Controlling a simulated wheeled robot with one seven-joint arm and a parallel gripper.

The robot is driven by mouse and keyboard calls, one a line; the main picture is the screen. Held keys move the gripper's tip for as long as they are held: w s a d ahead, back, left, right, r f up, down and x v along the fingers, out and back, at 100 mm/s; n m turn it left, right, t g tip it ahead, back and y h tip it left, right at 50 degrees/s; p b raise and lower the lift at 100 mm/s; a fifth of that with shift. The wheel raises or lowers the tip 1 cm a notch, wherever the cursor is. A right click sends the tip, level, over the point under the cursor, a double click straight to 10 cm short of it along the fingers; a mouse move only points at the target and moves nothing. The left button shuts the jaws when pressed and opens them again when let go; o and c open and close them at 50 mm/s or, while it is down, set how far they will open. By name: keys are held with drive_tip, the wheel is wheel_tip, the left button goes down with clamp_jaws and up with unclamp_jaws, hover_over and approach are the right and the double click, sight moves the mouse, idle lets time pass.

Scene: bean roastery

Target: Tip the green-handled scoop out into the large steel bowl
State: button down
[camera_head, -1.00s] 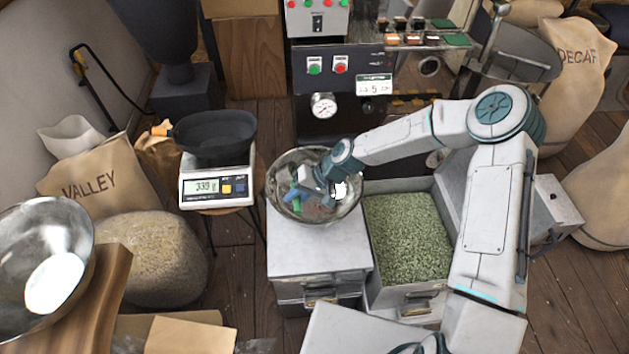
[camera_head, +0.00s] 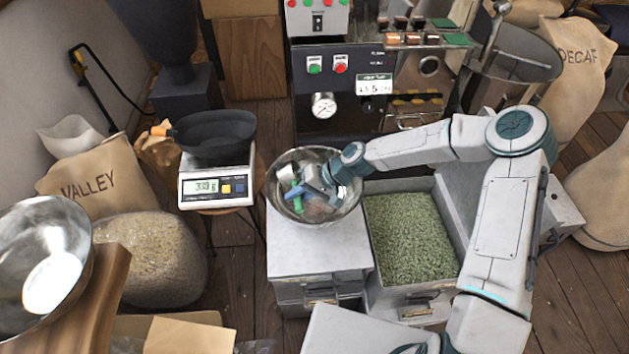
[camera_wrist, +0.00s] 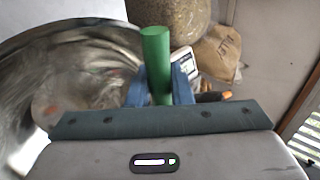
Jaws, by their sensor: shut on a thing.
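My gripper (camera_head: 301,192) has blue fingers and is shut on the green handle (camera_wrist: 156,55) of the scoop. The handle stands up between the fingers in the wrist view. A small grey-white part beside the handle in the head view may be the scoop's head (camera_head: 286,173); whether anything is in it I cannot tell. The gripper and scoop are over a shiny steel bowl (camera_head: 337,212) on a grey cabinet. Its curved wall fills the left of the wrist view (camera_wrist: 35,75). Brownish patches show inside it, partly hidden by my gripper.
Another steel bowl (camera_head: 20,225) stands on a wooden surface at the left. A scale (camera_head: 217,187) with a black pan stands left of the cabinet. A bin of green beans (camera_head: 410,235) is to the right. The roaster panel (camera_head: 340,90) rises behind.

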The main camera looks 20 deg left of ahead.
drive_tip(key=shift+w+d+r+g+y+b, duration=0.1)
drive_tip(key=shift+d+g+y+b, duration=0.1)
drive_tip(key=shift+y+b, duration=0.25)
drive_tip(key=shift+d+r+g+y+b, duration=0.1)
drive_tip(key=shift+g+y+b, duration=0.1)
drive_tip(key=shift+y+b, duration=0.25)
idle(0.5)
drive_tip(key=shift+w+d+r+g+y+b, duration=0.15)
drive_tip(key=shift+w+d+y+b, duration=0.1)
drive_tip(key=shift+d+y+b, duration=0.3)
drive_tip(key=shift+w+d+f+g+y+b, duration=0.1)
drive_tip(key=shift+w+d+g+y+b, duration=0.1)
drive_tip(key=shift+d+y+b, duration=0.35)
drive_tip(key=shift+w+r+g+y+b, duration=0.15)
drive_tip(key=shift+g+y+b, duration=0.35)
drive_tip(key=shift+b, duration=0.8)
drive_tip(key=shift+w+d+r+g+y+b, duration=0.1)
drive_tip(key=shift+d+r+g+y+b, duration=0.1)
drive_tip(key=shift+r+y+b, duration=0.45)
drive_tip(key=shift+d+r+g+y+b, duration=0.25)
drive_tip(key=shift+r+y+b, duration=0.2)
drive_tip(key=shift+r+y, duration=0.25)
drive_tip(key=shift+w+d+r+g+y+b, duration=0.1)
drive_tip(key=shift+d+r+g+y+b, duration=0.1)
drive_tip(key=shift+r+y+b, duration=0.45)
idle(2.2)
